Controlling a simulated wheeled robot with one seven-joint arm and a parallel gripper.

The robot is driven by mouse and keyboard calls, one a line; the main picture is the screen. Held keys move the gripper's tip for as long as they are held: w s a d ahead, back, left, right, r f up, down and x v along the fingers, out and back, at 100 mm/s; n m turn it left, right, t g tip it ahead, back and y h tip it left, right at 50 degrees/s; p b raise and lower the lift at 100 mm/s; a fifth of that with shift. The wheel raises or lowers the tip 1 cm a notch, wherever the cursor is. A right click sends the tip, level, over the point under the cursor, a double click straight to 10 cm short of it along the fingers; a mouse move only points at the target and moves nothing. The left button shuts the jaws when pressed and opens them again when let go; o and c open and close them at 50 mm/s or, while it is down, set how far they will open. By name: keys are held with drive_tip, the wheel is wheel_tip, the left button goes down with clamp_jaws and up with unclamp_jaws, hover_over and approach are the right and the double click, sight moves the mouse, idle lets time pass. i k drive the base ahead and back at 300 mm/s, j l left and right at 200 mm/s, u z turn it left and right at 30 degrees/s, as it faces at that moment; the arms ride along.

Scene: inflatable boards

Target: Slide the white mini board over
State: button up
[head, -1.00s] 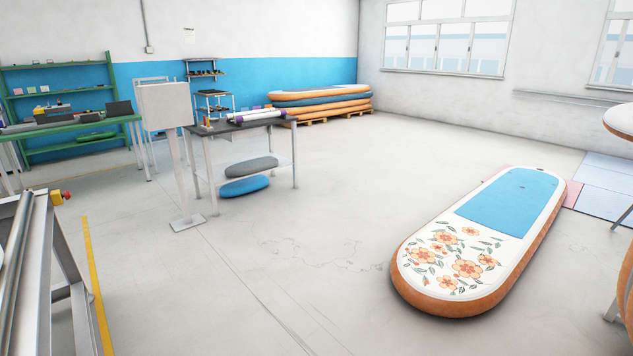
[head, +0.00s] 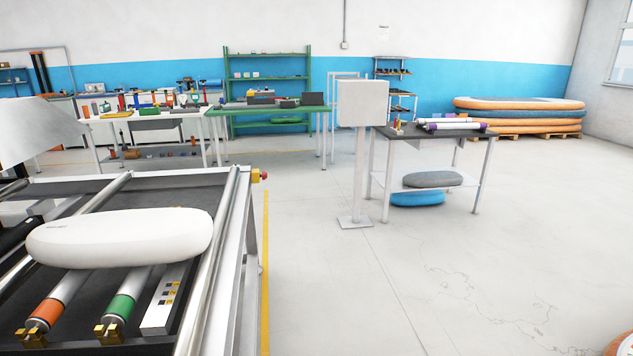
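The white mini board (head: 120,237) is a rounded, puffy white board on the left in the head view. It lies crosswise on the metal-framed work table (head: 228,235), above the table's dark bed. Small dark marking shows near its left end. In front of it on the bed are a roller with an orange end (head: 48,308) and a roller with a green end (head: 121,303). My gripper is not in view.
A white panel on a post (head: 361,105) stands beyond the table. A dark-topped bench (head: 432,133) with rolls stands behind it. Green shelves (head: 268,80) and white benches line the back. Stacked boards (head: 518,113) lie at the far right. Open floor (head: 400,270) fills the right side.

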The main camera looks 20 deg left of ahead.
sight(124, 239)
drive_tip(key=i+l+u, duration=0.15)
drive_tip(key=u, duration=0.25)
drive_tip(key=i+l+u, duration=0.2)
drive_tip(key=u, duration=0.2)
drive_tip(key=i+l+u, duration=0.4)
drive_tip(key=l+u, duration=0.2)
drive_tip(key=u, duration=0.2)
drive_tip(key=i+l+u, duration=0.25)
drive_tip(key=l, duration=0.15)
drive_tip(key=l+u, duration=0.25)
drive_tip(key=l, duration=0.2)
drive_tip(key=l+u, duration=0.25)
drive_tip(key=l, duration=0.55)
drive_tip(key=i+l+z, duration=0.35)
drive_tip(key=i+l, duration=0.2)
drive_tip(key=l, duration=0.2)
drive_tip(key=i+l+z, duration=0.35)
drive_tip(key=i+l, duration=0.25)
drive_tip(key=i, duration=0.05)
